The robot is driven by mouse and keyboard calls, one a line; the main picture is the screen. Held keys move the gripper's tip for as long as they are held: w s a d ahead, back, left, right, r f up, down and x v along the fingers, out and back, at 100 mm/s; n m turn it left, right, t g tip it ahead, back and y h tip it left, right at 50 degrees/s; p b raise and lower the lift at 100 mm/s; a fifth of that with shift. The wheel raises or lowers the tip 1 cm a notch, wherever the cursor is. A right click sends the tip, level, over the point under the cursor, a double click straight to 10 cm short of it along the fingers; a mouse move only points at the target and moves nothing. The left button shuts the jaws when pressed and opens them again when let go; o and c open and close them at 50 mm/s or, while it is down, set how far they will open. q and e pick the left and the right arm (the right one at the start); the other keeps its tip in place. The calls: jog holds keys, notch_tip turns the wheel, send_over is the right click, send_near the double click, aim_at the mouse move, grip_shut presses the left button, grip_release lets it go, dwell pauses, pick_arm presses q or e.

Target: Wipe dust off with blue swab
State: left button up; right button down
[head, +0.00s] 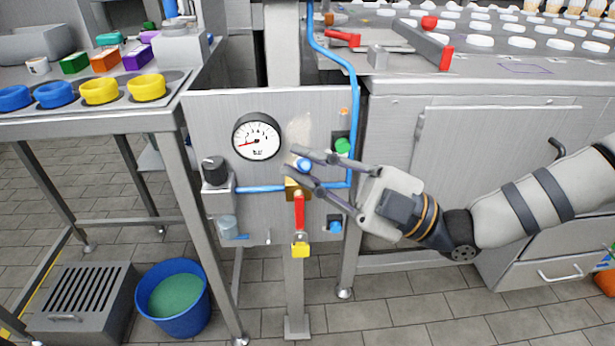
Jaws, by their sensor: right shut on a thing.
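The blue swab (303,164) shows as a small blue end with a pale part, between the fingers of my right gripper (291,161). The gripper is shut on it, and its fingers hide much of the swab. A pale beige dusty patch (300,127) lies on the upright metal panel (205,115), just above the swab. I cannot tell whether the swab touches the panel. My right arm comes in from the right. My left gripper is not in view.
Near the gripper are a gauge (256,137), green button (342,146), blue pipe (352,110), brass valve (292,186) with red lever (299,212), and yellow padlock (300,250). A black knob (214,170) is left. A blue bucket (187,317) stands on the floor.

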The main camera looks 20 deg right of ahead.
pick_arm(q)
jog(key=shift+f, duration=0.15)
pick_arm(e)
jog(key=shift+w+d, duration=0.15)
jog(key=shift+w, duration=0.45)
dwell(0.3)
